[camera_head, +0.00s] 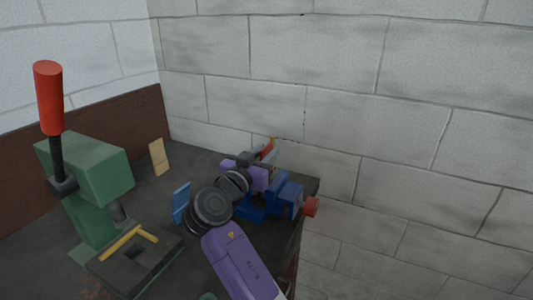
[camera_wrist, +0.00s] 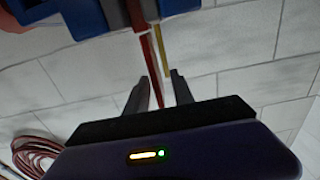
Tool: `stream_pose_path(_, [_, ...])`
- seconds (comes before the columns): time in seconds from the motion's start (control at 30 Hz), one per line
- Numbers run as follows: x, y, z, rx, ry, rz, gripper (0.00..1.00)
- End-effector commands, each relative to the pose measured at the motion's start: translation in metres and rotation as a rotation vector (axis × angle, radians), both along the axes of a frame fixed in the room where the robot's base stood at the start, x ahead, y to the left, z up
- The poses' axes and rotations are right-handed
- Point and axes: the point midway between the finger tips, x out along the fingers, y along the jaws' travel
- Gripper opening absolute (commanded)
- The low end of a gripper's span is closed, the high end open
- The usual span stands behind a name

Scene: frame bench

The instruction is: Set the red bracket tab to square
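The red bracket tab (camera_wrist: 147,50) is a thin strip running down from the blue vise (camera_wrist: 75,15) at the top of the wrist view. A thin yellow strip (camera_wrist: 161,48) stands beside it. My gripper (camera_wrist: 160,76) is open, with a finger on each side of the red tab's lower end; a gap shows beside the tab. Contact cannot be told. In the head view, the red tab (camera_head: 266,150) shows small behind my gripper, above the vise (camera_head: 283,192) at the bench corner. My wrist hides much of the bracket, and its exact angle is unclear.
A green press (camera_head: 90,175) with a red-handled lever (camera_head: 48,95) stands at the left. A blue plate (camera_head: 181,203) and a tan block (camera_head: 158,157) stand on the bench (camera_head: 185,165). A block wall is behind. A reddish cable coil (camera_wrist: 35,152) shows at lower left.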

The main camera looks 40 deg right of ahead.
Motion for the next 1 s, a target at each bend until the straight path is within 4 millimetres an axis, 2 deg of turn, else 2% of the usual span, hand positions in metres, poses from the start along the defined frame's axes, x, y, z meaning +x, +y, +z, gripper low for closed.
stream_pose_path(0.33, [-0.001,0.003,-0.001,0.000,-0.001,0.000,0.29])
stream_pose_path(0.8, [-0.023,0.066,-0.001,-0.001,-0.001,0.002,0.29])
stream_pose_path(1.0, [-0.027,0.073,0.000,0.000,-0.001,-0.001,0.29])
